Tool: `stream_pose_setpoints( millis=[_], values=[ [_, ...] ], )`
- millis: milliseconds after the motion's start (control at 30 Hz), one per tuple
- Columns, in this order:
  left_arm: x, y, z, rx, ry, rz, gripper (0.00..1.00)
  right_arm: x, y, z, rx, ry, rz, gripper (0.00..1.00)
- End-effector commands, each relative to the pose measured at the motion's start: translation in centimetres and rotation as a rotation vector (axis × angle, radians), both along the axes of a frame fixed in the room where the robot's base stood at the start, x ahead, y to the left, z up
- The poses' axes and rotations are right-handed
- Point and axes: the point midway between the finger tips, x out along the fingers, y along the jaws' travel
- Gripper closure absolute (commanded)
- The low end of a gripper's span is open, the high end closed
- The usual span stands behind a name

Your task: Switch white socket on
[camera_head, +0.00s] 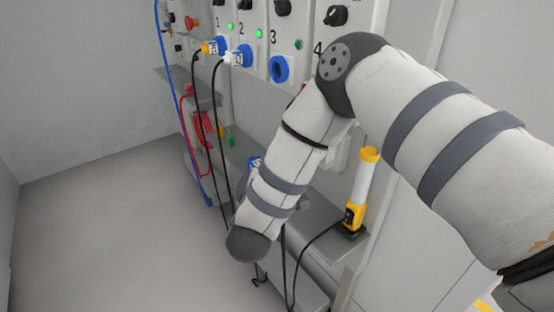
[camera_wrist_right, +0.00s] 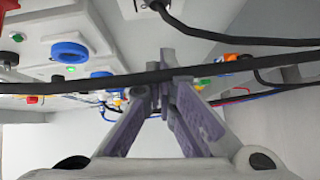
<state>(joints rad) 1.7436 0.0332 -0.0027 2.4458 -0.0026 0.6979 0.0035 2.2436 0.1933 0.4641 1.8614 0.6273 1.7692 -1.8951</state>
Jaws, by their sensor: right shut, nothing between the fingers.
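In the head view a plug with a white body (camera_head: 233,58) sits in a blue socket under the number 2. A lit green lamp (camera_head: 259,34) and a partly cut-off black rotary knob (camera_head: 244,4) are above it. A yellow plug (camera_head: 209,48) sits in the neighbouring socket under number 1. My right arm reaches down across the panel, and its gripper is hidden there. In the right wrist view my right gripper (camera_wrist_right: 165,92) is shut and empty, apart from the panel. My left gripper is not in view.
A black cable (camera_wrist_right: 100,80) crosses the wrist view close to my fingers. A yellow-and-white lamp (camera_head: 360,190) stands on a grey shelf. Red and blue cables hang at left; the floor there is clear.

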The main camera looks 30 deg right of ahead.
Motion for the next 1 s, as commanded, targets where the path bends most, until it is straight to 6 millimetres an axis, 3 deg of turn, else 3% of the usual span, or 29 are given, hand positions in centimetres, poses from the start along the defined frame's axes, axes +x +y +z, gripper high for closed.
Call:
stream_pose_setpoints(
  millis=[300, 567, 1000],
  values=[
    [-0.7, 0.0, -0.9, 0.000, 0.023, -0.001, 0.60, 5.2, -4.6, -0.9, -0.001, 0.001, -0.004, 1.00],
    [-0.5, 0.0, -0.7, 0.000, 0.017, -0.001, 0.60, 5.4, -8.0, -1.0, 0.000, 0.000, -0.001, 1.00],
    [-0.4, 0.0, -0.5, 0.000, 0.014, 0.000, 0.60, 5.4, -8.4, -1.2, -0.011, 0.001, 0.001, 1.00]
  ],
)
